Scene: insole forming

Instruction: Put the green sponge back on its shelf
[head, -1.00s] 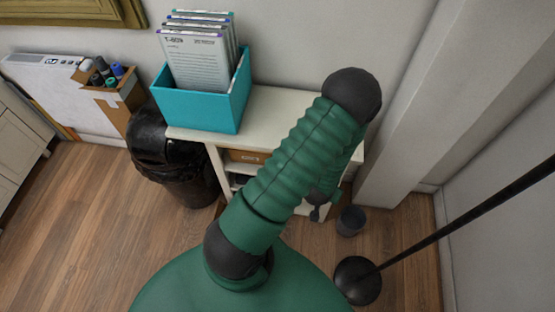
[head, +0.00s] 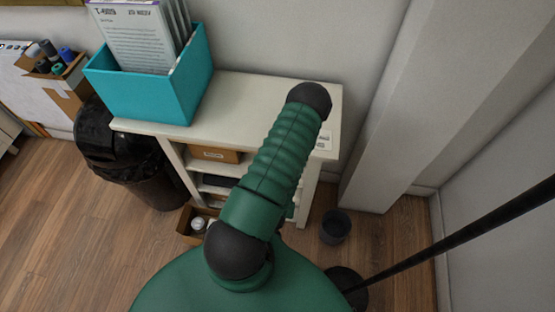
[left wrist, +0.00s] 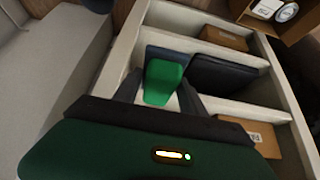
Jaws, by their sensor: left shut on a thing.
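The green sponge (left wrist: 164,82) shows in the left wrist view between the two dark fingers of my left gripper (left wrist: 160,90), which is shut on it. The sponge is at the mouth of a middle compartment of the white shelf unit (left wrist: 125,50), beside a dark folded or boxy item (left wrist: 222,77). I cannot tell whether it touches the shelf board. In the head view the white shelf unit (head: 265,92) stands against the wall; my green arm covers part of its front, and the gripper and sponge are hidden. My right gripper is not in view.
A teal file box (head: 150,90) stands on the unit's top. Brown boxes (left wrist: 224,38) sit in neighbouring compartments. A black-bagged bin (head: 135,160), an open carton (head: 190,225), a small grey bin (head: 335,227) and a black pole (head: 450,232) stand around the unit.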

